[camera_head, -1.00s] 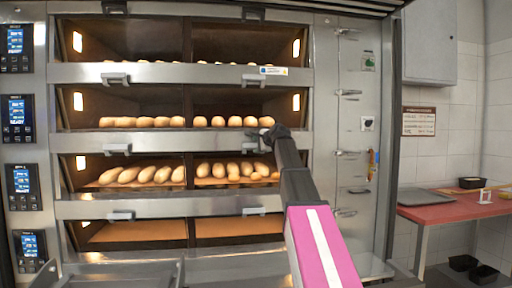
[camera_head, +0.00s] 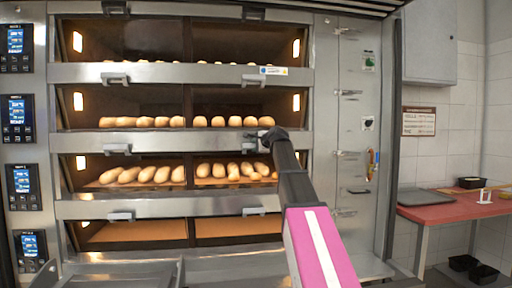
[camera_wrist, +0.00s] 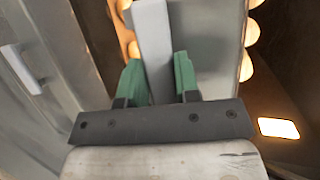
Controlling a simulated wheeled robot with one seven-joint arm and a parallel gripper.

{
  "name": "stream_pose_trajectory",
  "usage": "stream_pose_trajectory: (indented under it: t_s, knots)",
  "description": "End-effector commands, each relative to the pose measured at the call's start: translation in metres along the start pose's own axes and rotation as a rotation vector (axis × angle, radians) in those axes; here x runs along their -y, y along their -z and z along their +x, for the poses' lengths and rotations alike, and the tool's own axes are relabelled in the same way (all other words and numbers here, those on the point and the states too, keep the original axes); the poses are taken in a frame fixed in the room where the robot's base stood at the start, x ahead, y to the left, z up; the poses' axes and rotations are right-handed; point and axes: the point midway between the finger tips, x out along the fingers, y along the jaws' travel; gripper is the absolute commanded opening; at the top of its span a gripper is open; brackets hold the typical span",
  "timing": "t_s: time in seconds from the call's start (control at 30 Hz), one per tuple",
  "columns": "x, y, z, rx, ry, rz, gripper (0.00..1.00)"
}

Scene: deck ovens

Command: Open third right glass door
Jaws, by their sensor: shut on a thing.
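The deck oven has stacked decks, each with a left and a right glass door. The third right glass door (camera_head: 235,172) shows bread loaves behind it and looks closed. My gripper (camera_head: 264,138) is at the right end of the handle (camera_head: 249,147) along that door's top edge. In the wrist view my gripper (camera_wrist: 158,78) has its green fingers on both sides of a pale grey bar (camera_wrist: 152,40), shut on this handle. My dark wrist hides part of the handle and the door's upper right corner.
The third left door's handle (camera_head: 117,148) is to the left. Other handles (camera_head: 250,80) stick out above and below. Control panels (camera_head: 23,187) line the left side. A red table (camera_head: 455,207) with a tray (camera_head: 426,196) stands at the right.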

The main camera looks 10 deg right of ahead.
Motion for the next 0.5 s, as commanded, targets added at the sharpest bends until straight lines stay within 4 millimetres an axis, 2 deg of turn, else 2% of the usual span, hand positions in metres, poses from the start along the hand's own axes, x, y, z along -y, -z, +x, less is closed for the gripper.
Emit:
stream_pose_trajectory:
  t_s: [0.5]
  knots:
    - [-0.024, 0.000, -0.001, -0.001, 0.282, -0.114, 0.00]
